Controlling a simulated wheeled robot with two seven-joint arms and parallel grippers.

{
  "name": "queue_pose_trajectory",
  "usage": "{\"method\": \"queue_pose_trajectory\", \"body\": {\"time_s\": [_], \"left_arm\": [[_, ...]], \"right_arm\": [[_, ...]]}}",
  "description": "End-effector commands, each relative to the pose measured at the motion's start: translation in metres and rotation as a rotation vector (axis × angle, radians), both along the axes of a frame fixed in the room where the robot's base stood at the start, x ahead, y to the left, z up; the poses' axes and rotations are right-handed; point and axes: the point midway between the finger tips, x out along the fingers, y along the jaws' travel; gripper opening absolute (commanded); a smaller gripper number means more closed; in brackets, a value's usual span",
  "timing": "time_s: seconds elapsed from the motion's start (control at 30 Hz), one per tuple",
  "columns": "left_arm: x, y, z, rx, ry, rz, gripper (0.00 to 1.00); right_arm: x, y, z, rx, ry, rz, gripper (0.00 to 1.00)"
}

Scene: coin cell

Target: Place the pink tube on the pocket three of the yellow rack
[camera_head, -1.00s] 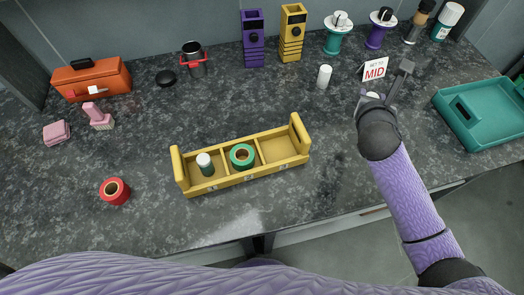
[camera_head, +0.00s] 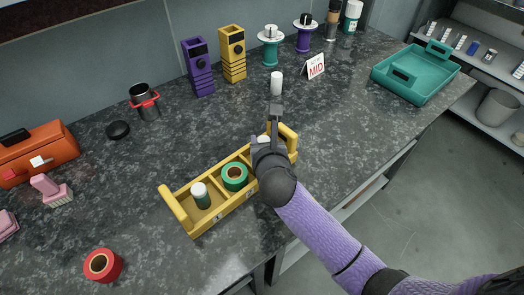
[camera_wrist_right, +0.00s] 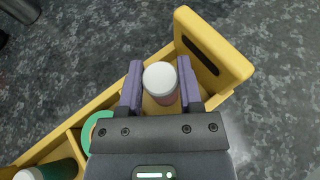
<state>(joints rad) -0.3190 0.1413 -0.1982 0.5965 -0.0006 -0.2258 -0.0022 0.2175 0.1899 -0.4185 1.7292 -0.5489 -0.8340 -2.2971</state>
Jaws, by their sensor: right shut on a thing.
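The yellow rack (camera_head: 184,209) stands on the counter with three pockets in a row. A green-bodied tube with a white cap (camera_head: 201,195) is in its left pocket, and a green tape roll (camera_head: 235,177) is in the middle one. My right gripper (camera_head: 265,137) is over the right-end pocket. In the right wrist view its purple fingers (camera_wrist_right: 160,84) are shut on the pink tube (camera_wrist_right: 165,101), whose white cap faces the camera. The tube is within the pocket's outline; whether its base touches the floor is hidden. My left gripper is not in view.
Another white-capped tube (camera_head: 276,83) stands behind the rack, near the MID sign (camera_head: 314,67). A red tape roll (camera_head: 103,265) lies at the front left. A teal tray (camera_head: 390,89) is at the right. The rack's raised end handle (camera_wrist_right: 214,50) is close beside the right finger.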

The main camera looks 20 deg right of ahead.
Motion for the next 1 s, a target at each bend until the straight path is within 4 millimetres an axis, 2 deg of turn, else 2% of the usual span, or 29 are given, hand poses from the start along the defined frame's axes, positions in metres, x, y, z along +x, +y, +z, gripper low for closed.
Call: {"method": "queue_pose_trajectory", "body": {"time_s": [0.03, 0.37, 0.4, 0.53, 0.87, 1.0], "left_arm": [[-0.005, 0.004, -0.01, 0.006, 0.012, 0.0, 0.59], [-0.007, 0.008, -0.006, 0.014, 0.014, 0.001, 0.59], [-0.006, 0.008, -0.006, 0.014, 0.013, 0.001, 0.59], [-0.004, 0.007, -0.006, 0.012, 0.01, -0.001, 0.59], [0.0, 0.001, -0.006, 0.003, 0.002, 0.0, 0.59], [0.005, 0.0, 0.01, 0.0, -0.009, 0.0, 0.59]], "right_arm": [[-0.001, 0.0, -0.016, 0.001, 0.006, -0.001, 0.0], [0.0, 0.0, -0.014, -0.001, 0.001, -0.001, 0.0], [0.0, 0.0, -0.013, 0.0, 0.0, -0.001, 0.54], [0.0, 0.0, -0.013, 0.0, 0.0, -0.001, 0.81], [-0.001, 0.0, -0.009, 0.0, 0.0, 0.0, 0.81], [-0.023, 0.004, 0.004, -0.001, 0.0, 0.003, 0.81]]}}
